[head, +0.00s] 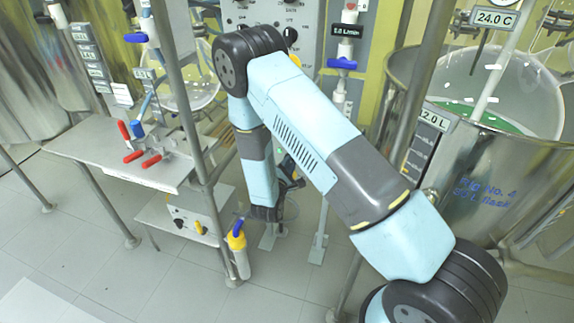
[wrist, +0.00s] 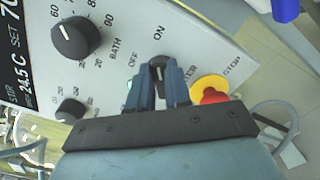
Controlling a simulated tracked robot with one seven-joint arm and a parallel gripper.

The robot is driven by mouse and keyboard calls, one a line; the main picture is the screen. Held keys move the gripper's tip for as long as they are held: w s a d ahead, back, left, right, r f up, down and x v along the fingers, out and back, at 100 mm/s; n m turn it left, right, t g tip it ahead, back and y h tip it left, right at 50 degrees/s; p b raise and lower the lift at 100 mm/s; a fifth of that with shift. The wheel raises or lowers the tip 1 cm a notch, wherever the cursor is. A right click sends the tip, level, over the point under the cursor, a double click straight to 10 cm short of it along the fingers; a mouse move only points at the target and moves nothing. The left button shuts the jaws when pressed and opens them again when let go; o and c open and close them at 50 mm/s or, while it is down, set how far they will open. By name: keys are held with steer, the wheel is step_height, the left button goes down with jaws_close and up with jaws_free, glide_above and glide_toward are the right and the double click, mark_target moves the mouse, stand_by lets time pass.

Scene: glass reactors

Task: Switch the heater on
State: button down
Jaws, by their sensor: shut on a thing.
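In the wrist view, a white control panel (wrist: 110,75) bears the markings BATH, OFF and ON. A small black rotary switch (wrist: 158,64) sits beside the OFF and ON labels. My gripper (wrist: 158,82) is shut on this switch, with one dark blue finger on each side of it. The fingers hide part of the switch, and I cannot tell surely which label it points to. In the head view my arm reaches down to the left, and the gripper itself is hidden.
A large black dial (wrist: 75,38) and a smaller black knob (wrist: 70,110) are on the panel left of my gripper. A red stop button (wrist: 212,96) on yellow sits close to the right. In the head view, a metal shelf (head: 105,165) with red-handled clamps and upright poles stand near my arm.

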steer(key=shift+f+m, duration=0.1)
steer(key=shift+m, duration=0.6)
steer(key=shift+d, duration=0.1)
steer(key=c, duration=1.1)
jaws_free()
steer(key=shift+o, duration=0.2)
steer(key=shift+s, duration=0.1)
steer(key=v, duration=1.3)
steer(key=shift+s, duration=0.3)
